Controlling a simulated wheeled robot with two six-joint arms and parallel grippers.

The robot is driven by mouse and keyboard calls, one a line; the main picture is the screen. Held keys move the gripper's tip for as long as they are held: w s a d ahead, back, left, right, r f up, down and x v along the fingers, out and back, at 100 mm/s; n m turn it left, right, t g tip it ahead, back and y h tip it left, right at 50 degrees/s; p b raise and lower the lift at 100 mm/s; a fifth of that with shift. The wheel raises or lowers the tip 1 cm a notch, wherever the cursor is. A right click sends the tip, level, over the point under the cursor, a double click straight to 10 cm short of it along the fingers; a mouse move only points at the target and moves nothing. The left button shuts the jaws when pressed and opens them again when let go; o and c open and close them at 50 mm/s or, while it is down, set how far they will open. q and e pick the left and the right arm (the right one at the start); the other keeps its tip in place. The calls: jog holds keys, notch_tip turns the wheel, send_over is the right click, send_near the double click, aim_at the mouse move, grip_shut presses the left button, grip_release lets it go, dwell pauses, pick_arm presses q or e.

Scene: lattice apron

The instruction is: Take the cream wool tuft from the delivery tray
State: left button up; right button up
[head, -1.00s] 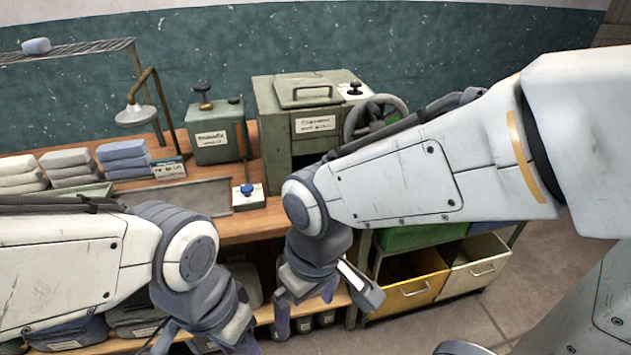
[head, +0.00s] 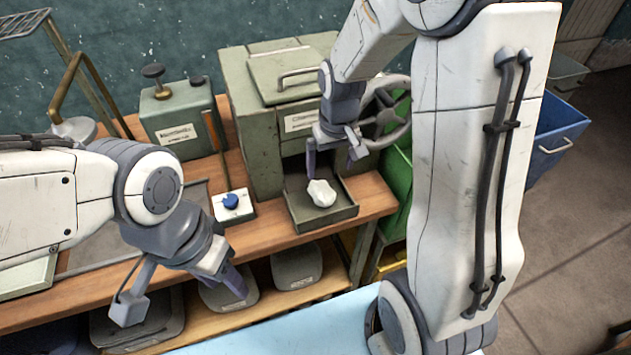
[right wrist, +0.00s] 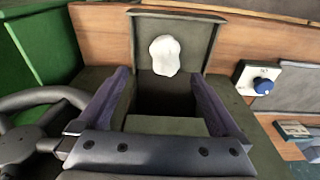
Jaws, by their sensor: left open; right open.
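The cream wool tuft (head: 321,193) is a small pale lump lying in the delivery tray (head: 327,217), a shallow grey-green tray jutting from the front of the green machine (head: 262,130). In the right wrist view the tuft (right wrist: 164,55) lies on the tray (right wrist: 209,47), beyond the fingertips. My right gripper (head: 335,172) is open and empty, above the tray at its machine side, its fingers pointing down. Its two purple fingers also show in the right wrist view (right wrist: 164,90), apart. My left gripper (head: 190,300) is open and empty at the lower left, over the bench front, away from the tray.
A handwheel (head: 388,115) is on the machine's right side, close to my right arm. A white box with a blue knob (head: 232,203) stands on the bench left of the tray. Green bins (head: 398,185) stand at right. Lidded containers (head: 296,265) sit on the lower shelf.

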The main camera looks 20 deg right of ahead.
send_over(322, 188)
jog(key=s, duration=0.1)
notch_tip(322, 188, down, 4)
jog(key=shift+f, duration=0.15)
jog(key=shift+w+f+p, duration=0.15)
jog(key=shift+w+f, duration=0.05)
jog(key=shift+f, duration=0.65)
jog(key=shift+w+f+p, duration=0.15)
jog(key=shift+f+p, duration=0.05)
jog(key=shift+f, duration=0.65)
jog(key=shift+w+f+p, duration=0.15)
jog(key=shift+w+f, duration=0.05)
jog(key=shift+f, duration=0.65)
jog(key=c, duration=1.5)
jog(key=shift+r, duration=0.15)
